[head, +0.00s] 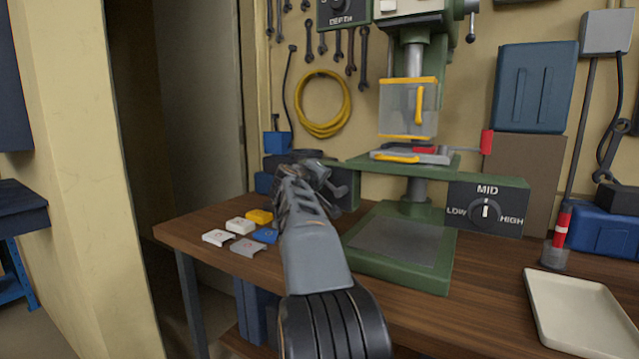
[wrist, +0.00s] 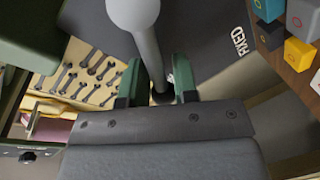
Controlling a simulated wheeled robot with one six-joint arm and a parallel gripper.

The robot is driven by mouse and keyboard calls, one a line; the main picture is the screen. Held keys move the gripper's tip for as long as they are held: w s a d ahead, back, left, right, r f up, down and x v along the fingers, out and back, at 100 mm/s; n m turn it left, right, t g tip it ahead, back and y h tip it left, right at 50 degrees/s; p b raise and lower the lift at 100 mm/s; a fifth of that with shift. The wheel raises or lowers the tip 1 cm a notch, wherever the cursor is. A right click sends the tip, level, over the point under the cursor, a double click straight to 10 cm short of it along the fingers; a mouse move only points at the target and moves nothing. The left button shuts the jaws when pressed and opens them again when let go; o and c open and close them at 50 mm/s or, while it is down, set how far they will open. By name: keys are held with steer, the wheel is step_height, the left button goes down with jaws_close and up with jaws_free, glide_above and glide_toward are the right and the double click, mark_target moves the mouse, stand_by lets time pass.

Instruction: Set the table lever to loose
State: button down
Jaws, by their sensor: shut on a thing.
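The table lever (wrist: 148,52) is a grey rod with a round pale knob (wrist: 131,10) in the wrist view. My gripper (wrist: 158,82) has its two green fingers on either side of the rod and is shut on it. The word FIXED shows on the dark panel (wrist: 215,60) to the right of the lever. No LOOSE label is in view. In the head view my gripper (head: 322,183) is at the left of the drill press's green table (head: 440,165). My arm and gripper hide the lever there.
The drill press base (head: 435,268) stands on the wooden bench (head: 500,275). A MID/LOW/HIGH dial box (head: 505,208) is on the right. Several coloured socket boxes, including a yellow one (head: 259,216), lie left of my arm. A cream tray (head: 580,312) is at the right front.

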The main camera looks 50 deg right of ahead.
steer(key=shift+r, duration=0.1)
steer(key=c, duration=1.1)
jaws_free()
steer(key=shift+c, duration=0.2)
steer(key=shift+s+a, duration=0.1)
steer(key=shift+a, duration=0.05)
steer(key=v, duration=1.3)
steer(key=shift+a+b, duration=0.3)
steer(key=shift+s, duration=0.1)
